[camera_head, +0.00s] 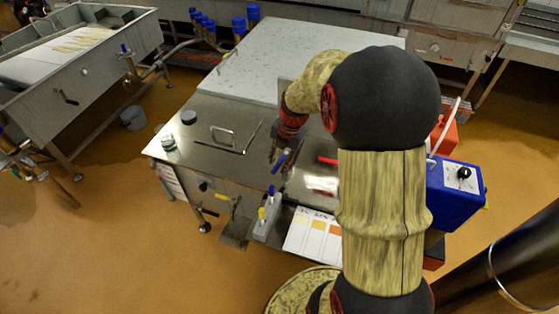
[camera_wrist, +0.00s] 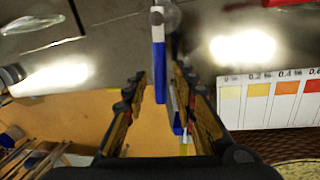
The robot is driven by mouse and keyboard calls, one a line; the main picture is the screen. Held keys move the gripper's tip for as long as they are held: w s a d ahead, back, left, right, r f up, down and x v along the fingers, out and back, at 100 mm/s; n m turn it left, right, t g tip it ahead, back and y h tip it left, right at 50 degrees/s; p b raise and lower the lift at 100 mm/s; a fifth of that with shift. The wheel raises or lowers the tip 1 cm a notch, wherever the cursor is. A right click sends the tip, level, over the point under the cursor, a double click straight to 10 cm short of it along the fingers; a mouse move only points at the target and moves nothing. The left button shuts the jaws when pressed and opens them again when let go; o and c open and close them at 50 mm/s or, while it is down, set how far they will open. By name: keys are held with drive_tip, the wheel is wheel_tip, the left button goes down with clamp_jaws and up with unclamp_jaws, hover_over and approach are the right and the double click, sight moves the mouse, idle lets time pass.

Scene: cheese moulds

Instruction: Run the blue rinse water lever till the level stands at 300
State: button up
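The blue lever (camera_head: 282,159) sits at the front of the steel worktop, just below my gripper. In the wrist view the blue and white lever (camera_wrist: 158,55) runs up between my fingertips, with a gap visible on either side. My gripper (camera_wrist: 160,78) is open around the lever's end and does not appear to clamp it. In the head view my gripper (camera_head: 277,148) points down at the lever, partly hidden by my arm. No level reading of 300 can be made out in either view.
A red lever (camera_head: 327,160) lies to the right. A blue box (camera_head: 455,190) stands right of my arm. A steel trough (camera_head: 80,65) is at the back left.

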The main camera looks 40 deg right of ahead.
drive_tip(key=shift+o, duration=0.2)
wheel_tip(320, 180, up, 12)
drive_tip(key=s, duration=0.2)
drive_tip(key=shift+d, duration=0.45)
drive_tip(key=shift+f, duration=0.1)
idle(3.2)
